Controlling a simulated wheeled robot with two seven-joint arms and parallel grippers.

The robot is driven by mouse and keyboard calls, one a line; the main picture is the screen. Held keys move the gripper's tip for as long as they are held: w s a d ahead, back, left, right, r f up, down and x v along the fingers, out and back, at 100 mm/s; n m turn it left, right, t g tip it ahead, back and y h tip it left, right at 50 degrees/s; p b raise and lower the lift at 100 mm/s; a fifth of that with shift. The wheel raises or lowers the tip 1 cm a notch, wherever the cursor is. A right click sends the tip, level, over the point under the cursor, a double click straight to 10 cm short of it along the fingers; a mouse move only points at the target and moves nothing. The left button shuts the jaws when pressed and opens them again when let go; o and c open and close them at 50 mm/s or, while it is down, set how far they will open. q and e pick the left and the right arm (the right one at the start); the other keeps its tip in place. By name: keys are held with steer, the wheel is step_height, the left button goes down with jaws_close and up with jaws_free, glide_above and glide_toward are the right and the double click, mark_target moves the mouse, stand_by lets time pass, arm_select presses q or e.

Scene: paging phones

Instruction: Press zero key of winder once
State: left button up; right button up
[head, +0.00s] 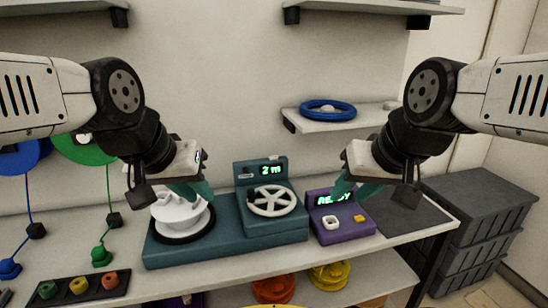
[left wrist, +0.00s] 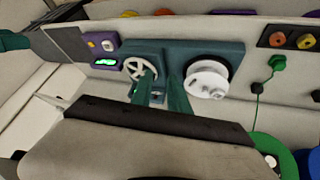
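The winder (head: 225,243) is a teal unit on the table with a white spool (head: 180,215), a white handwheel (head: 271,202) and a raised panel whose green display (head: 271,170) reads "2 m". A small pale key (head: 247,176) sits left of the display; I cannot read its label. The winder also shows in the left wrist view (left wrist: 226,52). My left gripper (head: 190,190) hangs above and in front of the spool; its teal fingers (left wrist: 164,95) look apart and hold nothing. My right gripper (head: 368,192) is near the purple box, fingers apart and empty.
A purple box (head: 345,235) with a partly hidden "READY" display, a white key and a yellow key stands right of the winder. A dark tray (head: 80,290) holds coloured knobs. A blue ring (head: 328,109) lies on a wall shelf. Grey crates (head: 470,220) stand at right.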

arm_select(q)
jaws_close()
stand_by(0.7)
stand_by(0.7)
